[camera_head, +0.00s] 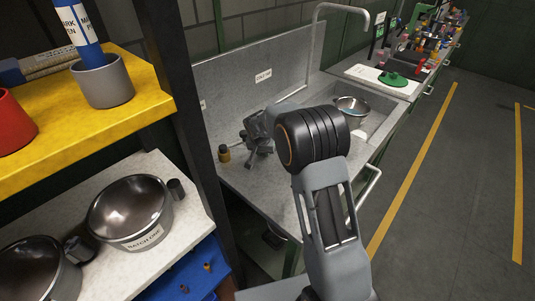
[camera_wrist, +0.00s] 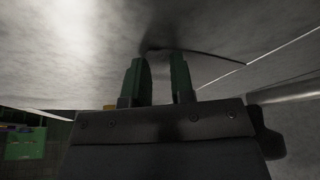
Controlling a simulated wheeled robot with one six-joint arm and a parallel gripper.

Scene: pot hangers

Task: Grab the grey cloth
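My gripper (camera_wrist: 160,62) shows two dark green fingers in the wrist view, standing apart with a gap between them. Their tips are close to a mottled grey surface, where a dark shadow lies. A thin curved dark line runs right from the tips; I cannot tell whether it is a cloth edge or a shadow. In the head view my gripper (camera_head: 262,145) is low over the left part of the grey counter (camera_head: 232,180), partly hidden by my arm. I cannot make out the grey cloth clearly in either view.
A small dark bottle (camera_head: 224,154) stands left of my gripper. The sink with a metal pot (camera_head: 351,109) is to the right, under a tall faucet (camera_head: 318,40). A dark post (camera_head: 190,100) and shelves with pots (camera_head: 130,212) stand at left. The floor at right is clear.

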